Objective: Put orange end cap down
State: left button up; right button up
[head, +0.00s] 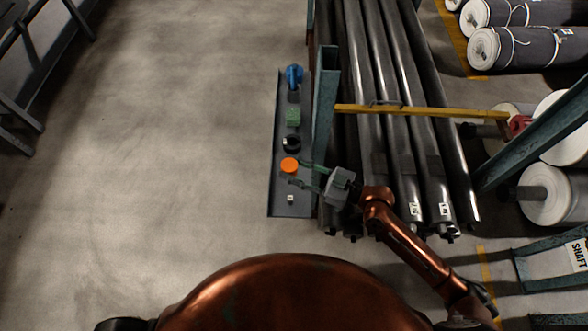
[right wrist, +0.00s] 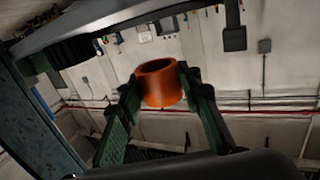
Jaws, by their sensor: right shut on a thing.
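The orange end cap (head: 289,165) is a short ring. It shows over the near part of a narrow grey shelf (head: 283,211) in the head view. My right gripper (head: 297,173) reaches in from the right and is shut on the cap. In the right wrist view the cap (right wrist: 161,84) sits between the green fingertips, with its open end showing. I cannot tell whether the cap touches the shelf or is held above it. My left gripper is not in view.
On the shelf stand a black ring (head: 291,143), a green block (head: 293,117), a blue object (head: 294,76) and a small white piece (head: 290,198). A teal post (head: 325,90) and long dark shafts (head: 372,90) stand close on the right. Floor on the left is clear.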

aim_at(293, 172)
jog(key=shift+w+f+b, duration=0.4)
jog(key=shift+w+f, duration=0.4)
jog(key=shift+f, duration=0.2)
jog(key=shift+w+d+f+b, duration=0.15)
jog(key=shift+f+b, duration=0.35)
jog(key=shift+f, duration=0.75)
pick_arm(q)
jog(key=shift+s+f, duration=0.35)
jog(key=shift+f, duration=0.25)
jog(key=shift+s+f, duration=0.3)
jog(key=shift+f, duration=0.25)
pick_arm(e)
jog(key=shift+f, duration=0.4)
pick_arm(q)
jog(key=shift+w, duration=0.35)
pick_arm(e)
jog(key=o, duration=1.2)
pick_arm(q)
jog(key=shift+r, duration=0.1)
